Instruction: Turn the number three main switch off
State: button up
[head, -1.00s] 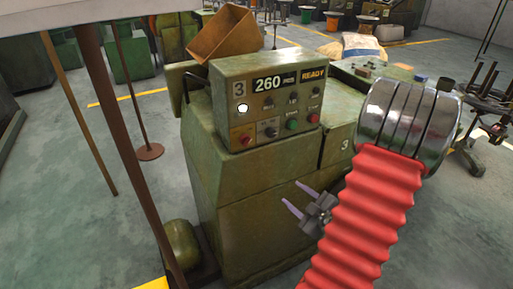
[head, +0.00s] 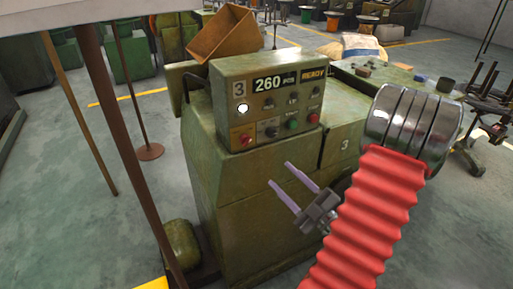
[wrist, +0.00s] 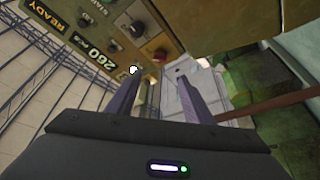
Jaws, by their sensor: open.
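The lower row has a red button (head: 246,138), a dark rotary knob (head: 271,132), a green button (head: 292,124) and another red button (head: 313,118). The labels are too small to tell which is the main switch. My gripper (head: 280,174) is open and empty, below the panel. The wrist view shows the knob (wrist: 137,28) and red button (wrist: 157,53) beyond its fingertips (wrist: 160,77).
A brown hopper (head: 222,34) tilts above the machine. A thin brown post (head: 118,115) stands at left. A green bench (head: 365,75) with small items stands behind at right. Open floor (head: 75,215) lies at left.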

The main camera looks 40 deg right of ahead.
aim_at(246, 140)
jog(key=x, duration=1.3)
jog(key=shift+w, duration=0.35)
jog(key=shift+c, duration=0.5)
